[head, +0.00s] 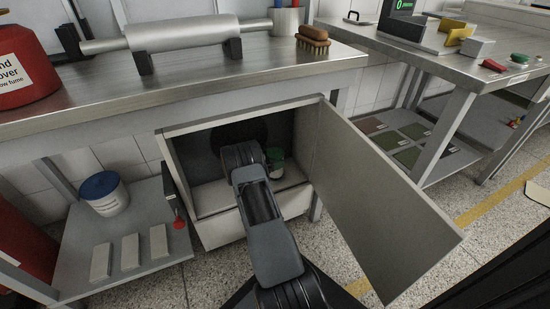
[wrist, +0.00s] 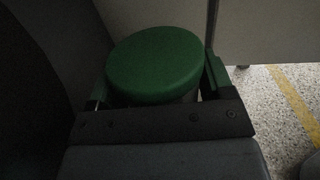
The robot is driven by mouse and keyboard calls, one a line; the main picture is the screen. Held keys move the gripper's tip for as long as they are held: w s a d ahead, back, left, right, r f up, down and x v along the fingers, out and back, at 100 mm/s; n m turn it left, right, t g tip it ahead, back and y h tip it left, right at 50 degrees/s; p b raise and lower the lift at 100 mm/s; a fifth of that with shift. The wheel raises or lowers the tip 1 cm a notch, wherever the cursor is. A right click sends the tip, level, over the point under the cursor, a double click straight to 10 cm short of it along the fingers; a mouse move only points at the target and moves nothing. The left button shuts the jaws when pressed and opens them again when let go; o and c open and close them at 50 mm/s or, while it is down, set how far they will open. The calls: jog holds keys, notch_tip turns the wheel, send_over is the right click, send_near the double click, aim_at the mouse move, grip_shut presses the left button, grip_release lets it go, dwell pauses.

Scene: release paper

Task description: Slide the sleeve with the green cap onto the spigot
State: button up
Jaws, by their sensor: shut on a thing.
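The sleeve with the green cap (wrist: 155,62) is held between the two fingers of my gripper (wrist: 160,88) in the wrist view. Its round green top faces the camera, and the body below is mostly hidden by the gripper. In the head view the green cap (head: 274,154) shows inside the open cabinet, at the end of my arm. The fingers are hidden there behind my wrist. A dark round shape (head: 238,134) lies deeper in the cabinet, partly covered by my arm. I cannot make out the spigot.
The cabinet (head: 212,233) hangs under the steel bench, and its door (head: 375,200) stands open to the right. Its side walls are close to my arm. A red-knobbed lever (head: 179,222) is left of the opening. A white tub (head: 104,194) stands on the lower shelf.

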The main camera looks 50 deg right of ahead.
jog(key=shift+f, duration=0.4)
jog(key=o, duration=1)
jog(key=shift+o, duration=0.2)
jog(key=p+v, duration=0.4)
jog(key=v, duration=0.9)
jog(key=shift+a, duration=0.4)
jog(key=shift+w, duration=0.15)
